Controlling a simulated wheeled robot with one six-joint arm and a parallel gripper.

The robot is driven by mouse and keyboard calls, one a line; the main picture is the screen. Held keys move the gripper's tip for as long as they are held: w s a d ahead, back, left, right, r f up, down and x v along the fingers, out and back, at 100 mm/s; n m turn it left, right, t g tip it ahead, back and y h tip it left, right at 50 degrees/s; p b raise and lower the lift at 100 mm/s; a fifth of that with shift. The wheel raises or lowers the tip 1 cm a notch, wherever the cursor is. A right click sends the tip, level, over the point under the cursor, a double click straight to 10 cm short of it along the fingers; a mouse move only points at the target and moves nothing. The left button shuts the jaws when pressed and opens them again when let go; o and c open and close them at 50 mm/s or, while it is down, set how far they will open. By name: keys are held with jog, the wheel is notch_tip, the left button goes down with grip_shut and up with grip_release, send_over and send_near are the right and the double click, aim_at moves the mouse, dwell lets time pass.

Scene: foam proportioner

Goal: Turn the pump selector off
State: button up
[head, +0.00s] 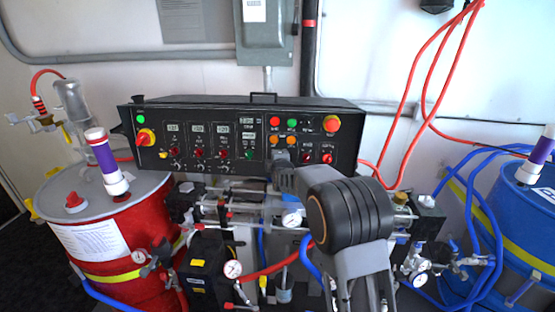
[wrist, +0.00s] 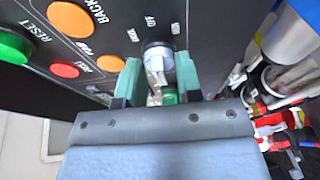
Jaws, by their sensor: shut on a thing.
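The pump selector (wrist: 157,58) is a grey-silver rotary knob on the black control panel, with small white labels around it, one reading OFF. My gripper (wrist: 158,72) has its two green fingers on either side of the knob and is shut on it. The knob's pointer direction is hard to tell in the wrist view. In the head view my gripper (head: 281,158) is against the lower middle of the control panel (head: 345,115), and hides the selector there.
Orange buttons (wrist: 73,18) and a green reset button (wrist: 14,47) sit close beside the selector. Below the panel are pipes and gauges (head: 292,220). A red drum (head: 130,235) stands at left, a blue drum (head: 520,225) at right. Red hoses (head: 409,85) hang at right.

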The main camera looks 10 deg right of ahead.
dwell(0.3)
jog(key=o, duration=0.5)
jog(key=shift+o, duration=0.2)
jog(key=s+r+b, duration=0.2)
jog(key=s+b, duration=0.1)
jog(key=s, duration=1)
jog(key=shift+s+a+r, duration=0.2)
jog(key=shift+s+a, duration=0.1)
jog(key=shift+a, duration=0.15)
